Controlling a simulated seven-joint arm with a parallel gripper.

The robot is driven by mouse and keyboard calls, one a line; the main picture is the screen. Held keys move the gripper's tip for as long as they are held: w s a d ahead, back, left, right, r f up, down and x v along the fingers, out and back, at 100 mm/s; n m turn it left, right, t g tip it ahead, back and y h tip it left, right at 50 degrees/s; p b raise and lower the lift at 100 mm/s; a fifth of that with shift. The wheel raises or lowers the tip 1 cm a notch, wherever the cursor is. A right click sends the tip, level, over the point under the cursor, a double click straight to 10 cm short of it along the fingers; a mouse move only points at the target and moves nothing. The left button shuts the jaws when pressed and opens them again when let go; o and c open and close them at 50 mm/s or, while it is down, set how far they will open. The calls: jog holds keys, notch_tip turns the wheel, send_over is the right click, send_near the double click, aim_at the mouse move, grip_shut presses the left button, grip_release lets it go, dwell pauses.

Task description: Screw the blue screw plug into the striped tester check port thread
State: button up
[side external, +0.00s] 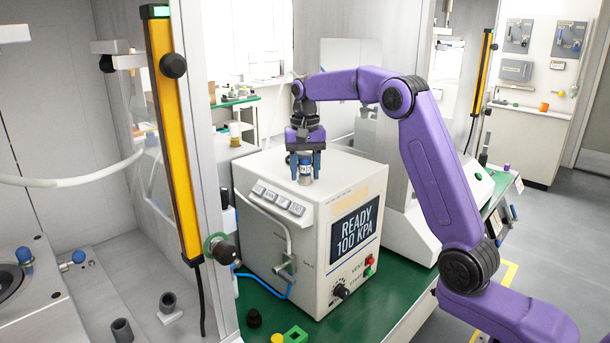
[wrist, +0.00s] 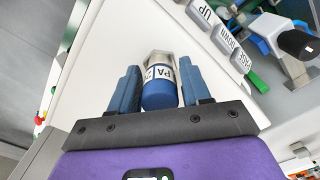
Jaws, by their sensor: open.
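My gripper (side external: 305,172) is open above the top of the white tester box (side external: 285,235), which reads "READY 100 KPA". Its fingers stand on either side of a short cylinder (wrist: 160,82) with a blue end, a white label starting "PA" and a metallic far end. In the wrist view, gaps show between this cylinder and both fingers (wrist: 160,90). I cannot tell whether it is the blue screw plug. Two blue-capped parts (side external: 24,255) (side external: 78,257) are on the left machine. A metal fitting (side external: 287,265) sits on the tester's left face; no striped port thread can be made out.
A yellow post (side external: 172,130) stands left of the tester. Black, yellow and green small parts (side external: 295,335) lie on the green bench (side external: 380,318) in front. Grey cylinders (side external: 122,330) stand at lower left. Labelled buttons (side external: 278,200) line the tester's left upper edge.

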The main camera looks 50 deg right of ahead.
jog(key=shift+n, duration=0.5)
jog(key=shift+n, duration=0.9)
jog(key=shift+n, duration=0.7)
jog(key=shift+n, duration=1)
